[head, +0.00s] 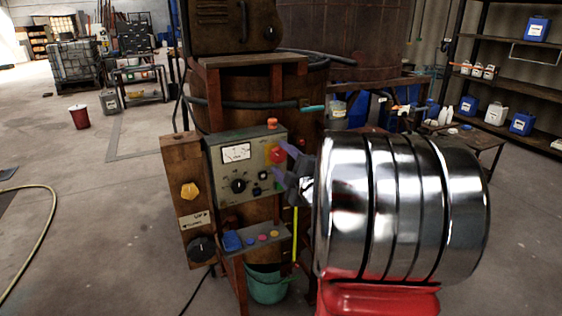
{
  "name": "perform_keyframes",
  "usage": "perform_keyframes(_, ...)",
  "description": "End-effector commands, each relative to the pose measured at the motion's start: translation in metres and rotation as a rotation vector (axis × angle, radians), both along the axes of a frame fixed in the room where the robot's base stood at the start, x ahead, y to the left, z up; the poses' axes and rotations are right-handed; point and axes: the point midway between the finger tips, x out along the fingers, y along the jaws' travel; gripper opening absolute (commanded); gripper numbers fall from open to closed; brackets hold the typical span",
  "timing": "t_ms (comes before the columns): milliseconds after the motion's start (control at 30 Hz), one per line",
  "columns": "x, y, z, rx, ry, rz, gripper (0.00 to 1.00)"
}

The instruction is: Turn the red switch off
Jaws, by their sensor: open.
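The red switch (276,156) is a red knob on a yellow plate at the right side of a grey control panel (224,187). My gripper (281,170) is open, its dark purple-grey fingers pointing left at the panel's right edge. The upper fingertip is just right of the red switch and the lower one is lower down, near the small black controls. I cannot tell whether the fingers touch the switch. My large shiny wrist and red arm part hide what lies behind them on the right.
A green bucket (267,287) stands below. Open floor lies left, with a hose (42,240).

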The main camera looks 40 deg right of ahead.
Motion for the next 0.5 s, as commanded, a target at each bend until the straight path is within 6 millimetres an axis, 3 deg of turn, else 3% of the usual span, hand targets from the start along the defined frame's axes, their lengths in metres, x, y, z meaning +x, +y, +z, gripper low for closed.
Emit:
perform_keyframes(267, -0.029, 0.008, 0.0, -0.001, 0.0, -0.002, 0.57)
perform_keyframes(500, -0.068, 0.019, 0.0, -0.001, 0.0, -0.003, 0.57)
